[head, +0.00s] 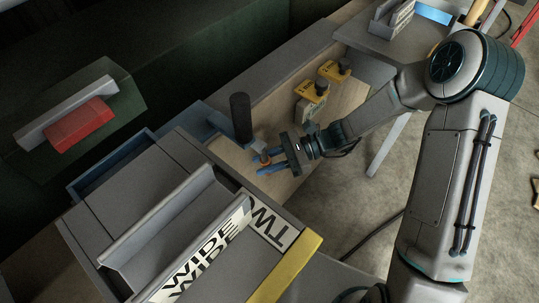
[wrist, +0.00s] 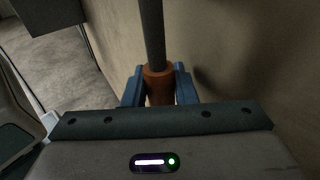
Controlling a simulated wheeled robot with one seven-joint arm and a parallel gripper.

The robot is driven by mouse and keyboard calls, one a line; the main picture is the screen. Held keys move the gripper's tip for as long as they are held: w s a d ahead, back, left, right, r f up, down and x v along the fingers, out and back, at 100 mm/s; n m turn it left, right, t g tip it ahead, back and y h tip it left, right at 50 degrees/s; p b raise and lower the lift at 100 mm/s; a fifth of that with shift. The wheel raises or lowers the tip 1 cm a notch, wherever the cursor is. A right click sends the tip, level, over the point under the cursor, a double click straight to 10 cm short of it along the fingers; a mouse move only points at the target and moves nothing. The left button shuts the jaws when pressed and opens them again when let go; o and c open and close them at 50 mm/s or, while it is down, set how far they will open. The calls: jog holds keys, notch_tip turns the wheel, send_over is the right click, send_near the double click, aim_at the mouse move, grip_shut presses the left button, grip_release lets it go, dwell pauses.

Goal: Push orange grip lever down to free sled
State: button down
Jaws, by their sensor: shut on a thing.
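The orange grip lever (wrist: 158,88) shows in the wrist view as an orange sleeve on a dark rod (wrist: 152,35). My gripper (wrist: 157,78) has its two blue fingers on either side of the orange sleeve, shut on it. In the head view my gripper (head: 264,163) reaches in from the right, and only a small bit of orange shows between its fingers beside the tan panel. I cannot make out which part is the sled, and the lower end of the lever is hidden.
A dark upright cylinder (head: 240,117) stands just behind my gripper. Yellow-topped fittings (head: 335,70) sit on the tan panel to the right. A grey bench with a "WIDE" label (head: 205,256) fills the front left. A red block (head: 80,124) lies at far left. Concrete floor is open at right.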

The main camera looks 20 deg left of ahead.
jog(key=shift+s+a+g, duration=0.1)
jog(key=shift+s+g, duration=0.15)
jog(key=shift+g, duration=0.15)
jog(key=c, duration=1.5)
grip_release()
jog(key=v, duration=0.4)
jog(key=p+v, duration=0.1)
jog(key=v, duration=0.8)
jog(key=shift+w+d+f, duration=0.15)
jog(key=shift+d+f, duration=0.05)
jog(key=shift+d, duration=0.2)
